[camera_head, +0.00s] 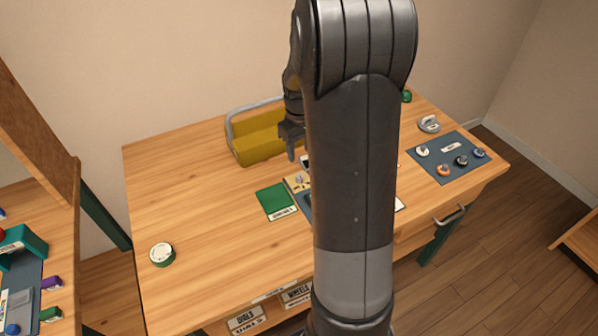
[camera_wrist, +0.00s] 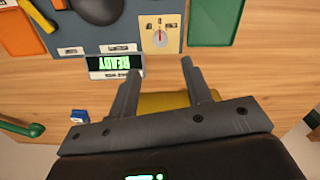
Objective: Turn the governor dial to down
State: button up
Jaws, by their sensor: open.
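In the wrist view a small dial (camera_wrist: 160,38) with a red mark sits on a cream plate (camera_wrist: 147,22) on a grey panel (camera_wrist: 110,36). Its labels are too small to read, so I cannot tell for certain that it is the governor dial or what its setting is. My gripper (camera_wrist: 160,65) is open and empty, its fingertips short of the panel edge and apart from the dial. In the head view my gripper (camera_head: 291,148) hangs over the table, behind the cream plate (camera_head: 296,183). My arm hides most of the panel there.
A display reading READY (camera_wrist: 115,64) stands beside the dial. An orange tray (camera_wrist: 20,28) and a green tray (camera_wrist: 215,22) flank the panel. A yellow bin (camera_head: 258,147) stands behind. Another knob panel (camera_head: 447,170) lies right. The table's left side is mostly clear.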

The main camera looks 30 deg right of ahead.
aim_at(300, 176)
notch_tip(300, 176, down, 10)
dwell(0.4)
jog(key=shift+c, duration=0.4)
grip_shut()
